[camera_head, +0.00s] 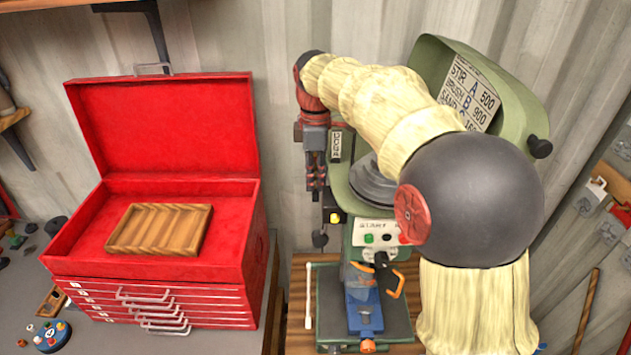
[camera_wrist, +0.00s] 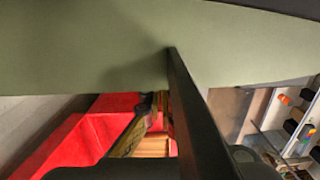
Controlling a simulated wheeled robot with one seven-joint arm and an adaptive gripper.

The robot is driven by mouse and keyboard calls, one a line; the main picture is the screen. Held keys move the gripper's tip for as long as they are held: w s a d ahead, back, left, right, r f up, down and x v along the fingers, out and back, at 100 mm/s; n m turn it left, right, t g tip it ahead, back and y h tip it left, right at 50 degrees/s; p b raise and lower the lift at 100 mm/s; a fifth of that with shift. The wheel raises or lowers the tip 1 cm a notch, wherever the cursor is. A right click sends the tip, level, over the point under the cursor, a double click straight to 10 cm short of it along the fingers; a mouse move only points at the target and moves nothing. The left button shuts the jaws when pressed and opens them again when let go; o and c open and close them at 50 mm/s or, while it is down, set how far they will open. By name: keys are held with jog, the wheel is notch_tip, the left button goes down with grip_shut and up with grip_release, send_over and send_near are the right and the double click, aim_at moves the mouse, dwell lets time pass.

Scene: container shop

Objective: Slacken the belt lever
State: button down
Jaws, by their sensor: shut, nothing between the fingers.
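The green drill press (camera_head: 338,188) stands right of the red tool chest, with its belt cover (camera_head: 432,62) raised. My gripper (camera_head: 317,184) points down at the left side of the machine's head, shut and empty. A dark lever with a black knob (camera_head: 320,239) hangs just below my fingertips; I cannot tell whether it is the belt lever or whether I touch it. In the wrist view the green casing (camera_wrist: 90,45) fills the top, and a dark bar (camera_wrist: 195,115) crosses the middle. My arm hides part of the press.
The open red chest (camera_head: 160,125) holds a wooden tray (camera_head: 158,229). A corrugated wall (camera_head: 290,60) stands close behind.

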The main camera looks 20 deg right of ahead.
aim_at(316, 195)
jog(key=shift+f, duration=0.45)
jog(key=shift+s+a+f+b, duration=0.15)
jog(key=shift+f+b, duration=0.2)
jog(key=shift+f, duration=0.2)
jog(key=shift+s+d+f+b, duration=0.1)
jog(key=shift+f+b, duration=0.2)
jog(key=shift+f, duration=0.25)
jog(key=shift+r, duration=0.2)
jog(key=shift+a+r+p, duration=0.1)
jog(key=shift+r+p, duration=0.1)
jog(key=shift+p, duration=0.15)
notch_tip(316, 195, up, 13)
jog(key=s, duration=0.1)
jog(key=shift+a+r+p, duration=0.15)
jog(key=shift+a+p, duration=0.05)
jog(key=shift+p, duration=0.2)
